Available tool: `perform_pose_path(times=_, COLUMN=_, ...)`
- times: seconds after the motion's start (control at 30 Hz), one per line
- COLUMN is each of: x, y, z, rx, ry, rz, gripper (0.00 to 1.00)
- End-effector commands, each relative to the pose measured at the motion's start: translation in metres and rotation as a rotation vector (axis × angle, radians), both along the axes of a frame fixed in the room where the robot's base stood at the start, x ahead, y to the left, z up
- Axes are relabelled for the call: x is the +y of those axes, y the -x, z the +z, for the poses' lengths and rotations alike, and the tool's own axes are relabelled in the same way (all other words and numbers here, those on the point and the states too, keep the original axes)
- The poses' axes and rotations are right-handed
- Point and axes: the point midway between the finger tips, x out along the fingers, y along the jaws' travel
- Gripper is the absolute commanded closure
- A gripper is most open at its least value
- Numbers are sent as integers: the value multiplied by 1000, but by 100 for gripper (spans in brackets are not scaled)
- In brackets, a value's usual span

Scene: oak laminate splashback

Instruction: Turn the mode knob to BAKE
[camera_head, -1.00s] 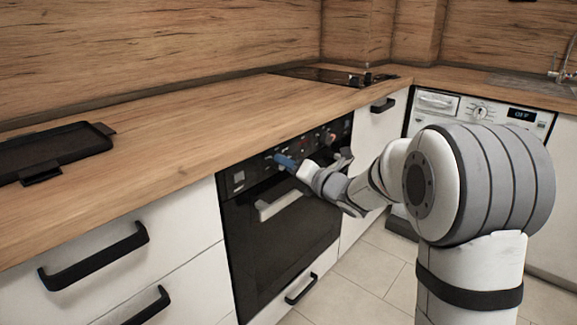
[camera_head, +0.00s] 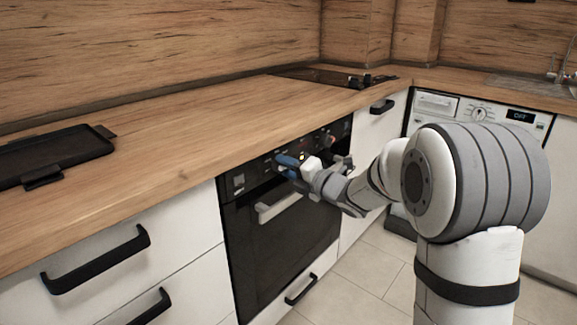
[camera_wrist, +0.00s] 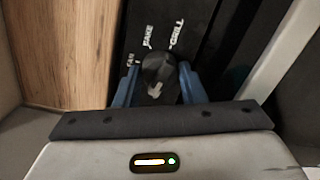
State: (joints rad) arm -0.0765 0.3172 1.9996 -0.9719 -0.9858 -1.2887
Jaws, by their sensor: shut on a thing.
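The mode knob (camera_wrist: 157,68) is a dark round knob on the black oven panel in the wrist view. FAN, BAKE (camera_wrist: 148,37) and GRILL (camera_wrist: 177,34) are printed in white around its far side. A pale mark shows on its near part; I cannot tell exactly which label it points to. My gripper (camera_wrist: 158,78) has its blue fingers shut on the knob, one on each side. In the head view my gripper (camera_head: 288,161) is at the front panel of the black oven (camera_head: 285,235), and the knob is hidden behind the fingers.
The oven's handle (camera_head: 279,204) lies just below my gripper. The wooden worktop (camera_head: 190,125) overhangs above the panel. A dark tray (camera_head: 55,150) and a hob (camera_head: 320,76) are on the worktop. A white washing machine (camera_head: 490,125) stands at the right.

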Motion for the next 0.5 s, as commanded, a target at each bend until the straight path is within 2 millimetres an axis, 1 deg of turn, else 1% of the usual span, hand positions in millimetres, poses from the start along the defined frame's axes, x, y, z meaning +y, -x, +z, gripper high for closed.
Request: perform_pose_path(times=0.5, x=-1, y=-1, z=3, rx=391, ry=-302, rz=0, gripper=86)
